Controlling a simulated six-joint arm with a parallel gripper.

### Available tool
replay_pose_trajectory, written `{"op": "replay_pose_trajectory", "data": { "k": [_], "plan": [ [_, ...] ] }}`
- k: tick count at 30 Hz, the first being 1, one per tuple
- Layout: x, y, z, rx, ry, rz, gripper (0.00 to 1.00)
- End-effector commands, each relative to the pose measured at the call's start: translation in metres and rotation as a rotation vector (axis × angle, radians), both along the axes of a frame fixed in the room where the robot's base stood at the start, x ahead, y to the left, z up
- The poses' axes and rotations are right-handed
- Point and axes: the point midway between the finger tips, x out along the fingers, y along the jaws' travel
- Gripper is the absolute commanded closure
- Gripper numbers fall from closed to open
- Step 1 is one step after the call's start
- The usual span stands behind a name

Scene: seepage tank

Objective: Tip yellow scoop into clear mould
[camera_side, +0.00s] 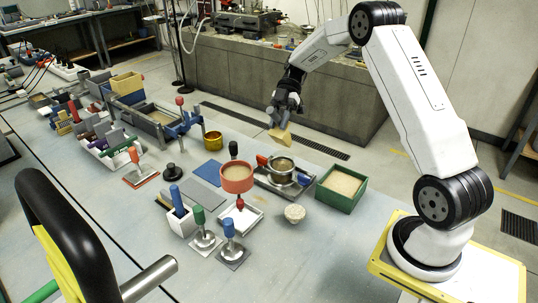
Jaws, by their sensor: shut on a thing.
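My gripper (278,116) is shut on a pale yellow scoop (281,138). It holds the scoop in the air above the far side of the table. The inside of the scoop and what it holds cannot be made out. A round, greyish mould (282,178) with sandy material inside stands on a dark tray below and slightly right of the scoop, clearly apart from it. This may be the clear mould, but its transparency is hard to tell at this size.
A red-handled tool (263,160) lies beside the mould. A green box of sand (341,189) stands to its right and a red sand-filled sieve (237,178) to its left. A yellow cup (212,141) stands further left. Several hand stamps crowd the front; the table's right front is clear.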

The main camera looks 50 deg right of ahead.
Motion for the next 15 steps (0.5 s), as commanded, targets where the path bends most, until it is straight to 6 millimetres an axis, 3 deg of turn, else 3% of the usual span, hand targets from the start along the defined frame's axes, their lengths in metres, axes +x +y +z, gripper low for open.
{"op": "replay_pose_trajectory", "data": {
  "k": [15],
  "plan": [
    [0.0, 0.027, -0.011, -0.302, 0.001, 0.003, 1.0]
  ]
}}
